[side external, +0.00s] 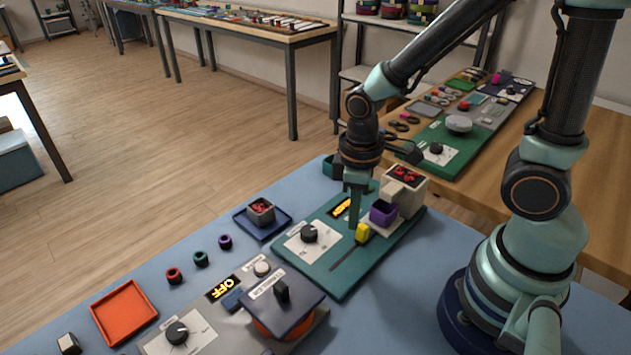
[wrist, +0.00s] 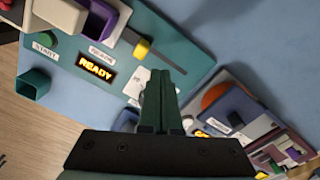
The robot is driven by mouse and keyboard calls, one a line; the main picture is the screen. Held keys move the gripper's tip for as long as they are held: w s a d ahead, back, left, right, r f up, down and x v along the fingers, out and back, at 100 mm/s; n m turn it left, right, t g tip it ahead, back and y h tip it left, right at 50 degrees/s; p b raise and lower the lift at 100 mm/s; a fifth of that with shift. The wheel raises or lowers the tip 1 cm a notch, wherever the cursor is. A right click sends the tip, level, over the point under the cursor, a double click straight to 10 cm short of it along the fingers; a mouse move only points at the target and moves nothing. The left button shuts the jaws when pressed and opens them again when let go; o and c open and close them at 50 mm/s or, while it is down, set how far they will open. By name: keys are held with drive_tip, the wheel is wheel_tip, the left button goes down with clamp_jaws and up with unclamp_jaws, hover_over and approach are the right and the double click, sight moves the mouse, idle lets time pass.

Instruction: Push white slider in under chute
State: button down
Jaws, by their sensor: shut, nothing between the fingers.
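The pale chute box (side external: 413,183) stands at the back right of the green board, with red pieces in its top; its pale side shows in the wrist view (wrist: 62,15). A cream block (side external: 392,189) juts from its front; I cannot tell if this is the white slider. A purple cup (side external: 383,213) stands below that block and also shows in the wrist view (wrist: 98,20). My gripper (side external: 354,224) is shut and empty, pointing down beside the yellow knob (side external: 362,232). In the wrist view my fingertips (wrist: 164,74) are apart from the knob (wrist: 142,48).
The green board (side external: 330,277) carries a black dial (side external: 309,233), a dark slot and a display reading READY (wrist: 96,68). A second panel (side external: 205,330) with an OFF display is in front. Blue table is clear at right.

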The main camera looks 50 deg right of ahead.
wheel_tip(320, 180, up, 6)
drive_tip(key=shift+f, duration=0.2)
drive_tip(key=shift+r, duration=0.1)
idle(0.3)
drive_tip(key=w+d+r+m+t, duration=0.1)
drive_tip(key=d+r+m+t, duration=0.3)
drive_tip(key=r, duration=0.6)
drive_tip(key=shift+w+d+r+m+t, duration=0.2)
drive_tip(key=shift+w+d+m+t, duration=0.15)
drive_tip(key=shift+m+t, duration=0.55)
